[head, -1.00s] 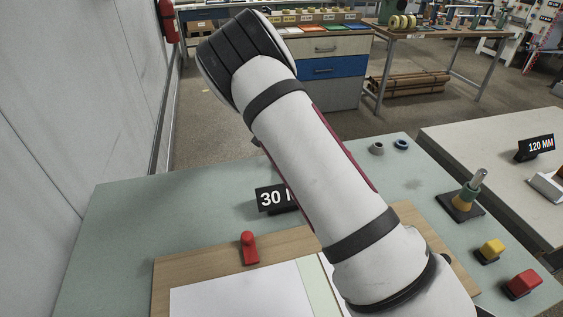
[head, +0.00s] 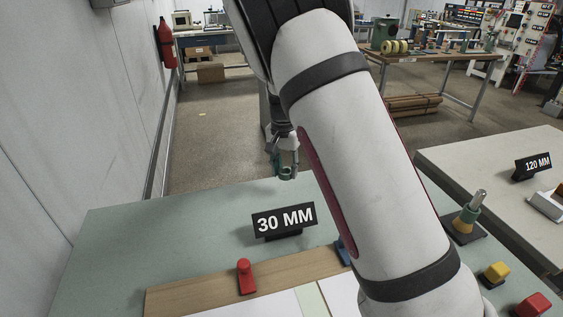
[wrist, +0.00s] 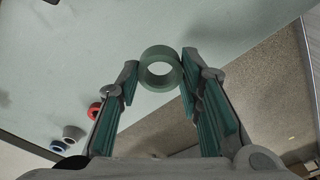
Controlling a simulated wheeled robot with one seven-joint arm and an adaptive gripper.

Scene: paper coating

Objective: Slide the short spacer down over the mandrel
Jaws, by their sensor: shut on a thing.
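My gripper (head: 284,163) is shut on a green ring-shaped spacer (head: 286,173), held in the air above the far part of the pale green table. In the wrist view the spacer (wrist: 160,50) sits between the fingertips (wrist: 160,77), its hole facing the camera. The mandrel (head: 479,197) is an upright metal peg on a dark base at the right of the table. A green collar (head: 467,213) and a yellowish collar (head: 462,226) are around it. The gripper is far to the left of the mandrel.
A 30 MM sign (head: 284,221) stands in front of the gripper. A red knob (head: 245,276) is on a wooden board. Yellow (head: 496,271) and red (head: 535,305) blocks sit at the right. Red (wrist: 94,111), grey (wrist: 73,132) and blue (wrist: 58,146) rings show in the wrist view.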

